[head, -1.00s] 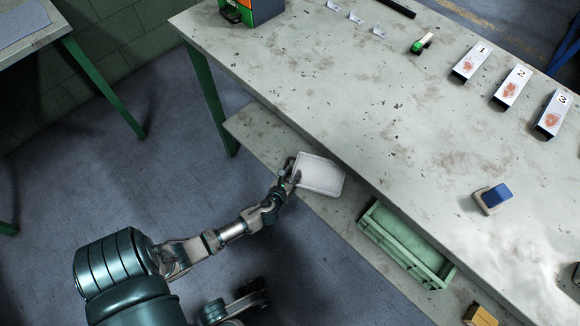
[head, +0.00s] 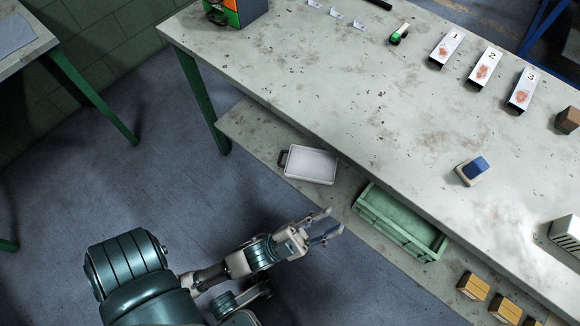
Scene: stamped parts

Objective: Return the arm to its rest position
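My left gripper (head: 331,225) is open and empty in the head view, with its two fingers spread and pointing right. It is over the floor in front of the lower shelf, below a white tray-like case (head: 311,164) and apart from it. The case has a dark handle on its left side and lies on the lower shelf (head: 262,141). My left arm is bent and comes in from the lower left. My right gripper is not in view.
The worktable (head: 330,95) stands above the shelf. A green crate (head: 402,222) and several tan boxes (head: 473,286) are on the shelf. Numbered stands (head: 485,68), a blue-topped block (head: 472,171) and a green-handled item (head: 400,34) are on the table. The floor (head: 130,200) at left is clear.

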